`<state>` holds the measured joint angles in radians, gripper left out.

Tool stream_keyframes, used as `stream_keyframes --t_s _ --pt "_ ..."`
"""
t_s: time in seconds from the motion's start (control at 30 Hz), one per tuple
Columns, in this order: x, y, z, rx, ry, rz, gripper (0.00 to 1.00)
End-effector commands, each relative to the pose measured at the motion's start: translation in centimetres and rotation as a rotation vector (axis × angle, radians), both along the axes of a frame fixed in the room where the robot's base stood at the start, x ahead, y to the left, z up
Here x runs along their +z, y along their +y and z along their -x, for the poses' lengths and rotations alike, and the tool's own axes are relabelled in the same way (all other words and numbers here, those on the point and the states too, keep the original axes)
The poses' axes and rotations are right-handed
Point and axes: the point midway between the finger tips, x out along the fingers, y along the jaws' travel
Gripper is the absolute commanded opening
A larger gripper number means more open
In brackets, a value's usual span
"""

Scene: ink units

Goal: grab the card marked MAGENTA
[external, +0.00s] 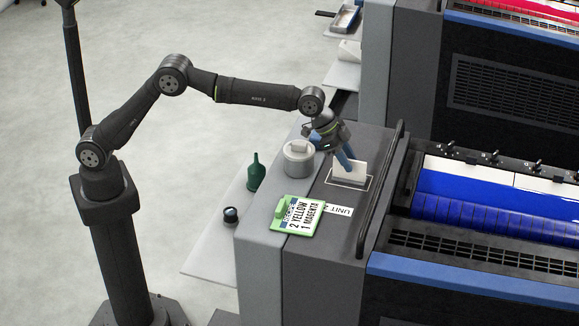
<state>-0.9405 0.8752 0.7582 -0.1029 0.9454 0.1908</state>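My gripper (347,164), with blue fingers, points down over the top of the grey press unit. Its fingertips are at or just in front of a white card (352,174), which stands upright in a low holder inside a marked outline. I cannot tell whether the fingers touch the card or how far apart they are. No writing on this card is legible, so I cannot tell whether it is marked MAGENTA. A green clipboard (278,222) lies on the unit, its sheet reading "2 YELLOW" and "1 MAGENTA".
A label starting "UNIT" (341,210) lies beside the clipboard. A grey lidded pot (298,160) stands left of my gripper. A green funnel-topped bottle (256,175) and small dark round item (231,215) are on the side shelf (205,252). A dark handrail (375,195) runs to the right.

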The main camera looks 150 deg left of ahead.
Motion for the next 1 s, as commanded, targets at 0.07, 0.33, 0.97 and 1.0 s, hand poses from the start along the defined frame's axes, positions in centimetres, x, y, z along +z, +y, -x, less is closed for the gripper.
stream_keyframes --t_s 0.07,0.33,0.97,1.0 --pt "-0.9 0.4 -0.4 0.0 -0.001 -0.001 0.34" --pt "-1.2 0.6 -0.6 0.001 -0.001 -0.002 0.32" --pt "-0.5 0.6 -0.6 0.001 -0.002 -0.003 0.0" --pt "-0.2 0.6 -0.6 0.001 -0.002 -0.003 0.0"
